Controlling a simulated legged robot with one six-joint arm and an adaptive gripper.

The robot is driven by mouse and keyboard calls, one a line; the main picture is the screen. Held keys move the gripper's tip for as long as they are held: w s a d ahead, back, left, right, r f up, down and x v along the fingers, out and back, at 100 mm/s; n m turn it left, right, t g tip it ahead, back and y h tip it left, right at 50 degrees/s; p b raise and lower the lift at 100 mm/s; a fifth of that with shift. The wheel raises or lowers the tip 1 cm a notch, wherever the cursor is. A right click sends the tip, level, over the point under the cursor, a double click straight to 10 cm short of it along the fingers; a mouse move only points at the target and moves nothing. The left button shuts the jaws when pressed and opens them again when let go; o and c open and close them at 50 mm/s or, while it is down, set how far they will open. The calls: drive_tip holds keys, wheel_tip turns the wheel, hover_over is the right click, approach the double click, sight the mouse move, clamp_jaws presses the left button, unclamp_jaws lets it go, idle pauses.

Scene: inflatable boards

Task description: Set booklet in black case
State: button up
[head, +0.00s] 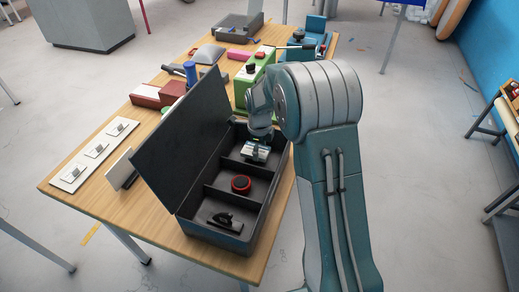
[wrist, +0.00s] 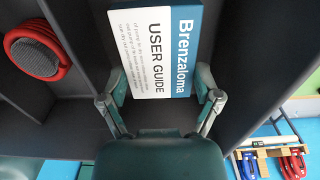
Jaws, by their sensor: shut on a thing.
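The black case (head: 212,235) stands on the wooden table with its lid (head: 182,135) raised at the left; dividers split it into compartments. The booklet (wrist: 155,45), white and blue and marked "USER GUIDE", is between my gripper's fingers (wrist: 162,105) in the wrist view. My gripper (head: 257,144) is shut on it, reaching into the far compartment in the head view. A small part of the booklet (head: 254,153) shows there under the gripper. Whether it touches the case floor is hard to tell.
A red coil (head: 241,184) lies in the middle compartment, and also shows in the wrist view (wrist: 35,50). A black item (head: 224,220) lies in the near compartment. A white switch panel (head: 95,155), a green box (head: 254,75) and several tools stand around the case.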

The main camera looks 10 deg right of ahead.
drive_tip(key=shift+f, duration=0.6)
drive_tip(key=o, duration=1)
drive_tip(key=s+r+n+t, duration=0.1)
drive_tip(key=s+r+n, duration=0.2)
drive_tip(key=r, duration=0.7)
drive_tip(key=s+r+n, duration=0.2)
drive_tip(key=s+r, duration=0.1)
drive_tip(key=r, duration=0.7)
drive_tip(key=shift+s+r+n+t, duration=0.6)
drive_tip(key=shift+s+n+t, duration=0.15)
drive_tip(key=shift+s+n, duration=2.95)
drive_tip(key=shift+s+r+n+t, duration=0.7)
drive_tip(key=shift+s+n, duration=2.2)
drive_tip(key=shift+s, duration=1.45)
drive_tip(key=shift+s+r+n+t, duration=0.45)
drive_tip(key=shift+s+n+t, duration=0.4)
drive_tip(key=shift+s+n, duration=2.85)
